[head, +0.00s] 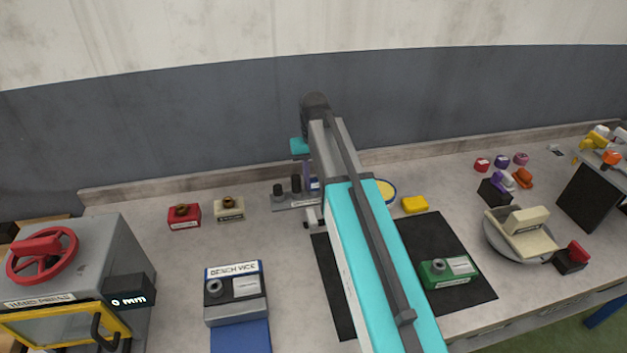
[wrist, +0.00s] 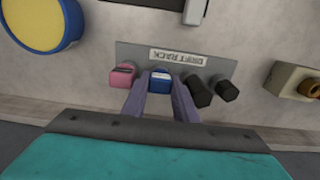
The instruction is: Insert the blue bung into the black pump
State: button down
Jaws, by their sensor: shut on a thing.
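The blue bung (wrist: 160,82) stands in a grey rack (wrist: 140,54) between a pink piece (wrist: 122,75) and a black one (wrist: 199,92). My gripper (wrist: 161,98) has its two purple fingers shut on the bung, which is still at its place in the rack. In the head view my gripper (head: 303,168) reaches down at the rack by the back wall, and a bit of the blue bung (head: 314,184) shows beside my arm. A dark block (head: 492,191) stands at the right; I cannot tell whether it is the black pump.
Red (head: 184,216), cream (head: 229,209) and green (head: 447,272) blocks with round fittings sit on the bench. A bench vice (head: 235,295) and a press (head: 75,280) stand at the left. A round turntable (head: 497,247) bears a cream piece at the right. My arm hides part of the black mat (head: 445,232).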

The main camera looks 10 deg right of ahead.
jog(key=shift+r+p, duration=0.65)
jog(key=shift+r, duration=0.15)
dwell(0.6)
jog(key=shift+r+p, duration=0.95)
jog(key=shift+r, duration=0.3)
jog(key=shift+r+p, duration=1.2)
jog(key=shift+r, duration=0.4)
jog(key=shift+r, duration=0.15)
jog(key=shift+r+p, duration=1.75)
jog(key=shift+r, duration=0.65)
jog(key=shift+f, duration=0.15)
jog(key=s+f+n+b, duration=0.1)
jog(key=f+b, duration=0.1)
jog(key=s+f+n+b, duration=0.1)
jog(key=f+n+b, duration=0.1)
jog(key=f+b, duration=0.1)
jog(key=s+f+n+b, duration=0.1)
jog(key=f+b, duration=0.1)
jog(key=f, duration=0.1)
jog(key=shift+s+a+f+n, duration=0.1)
jog(key=shift+s+a+n, duration=0.1)
jog(key=shift+s+n, duration=0.15)
jog(key=shift+s+f+n+b, duration=0.3)
jog(key=shift+f+n+b, duration=0.15)
jog(key=shift+f+b, duration=0.2)
jog(key=shift+r, duration=0.1)
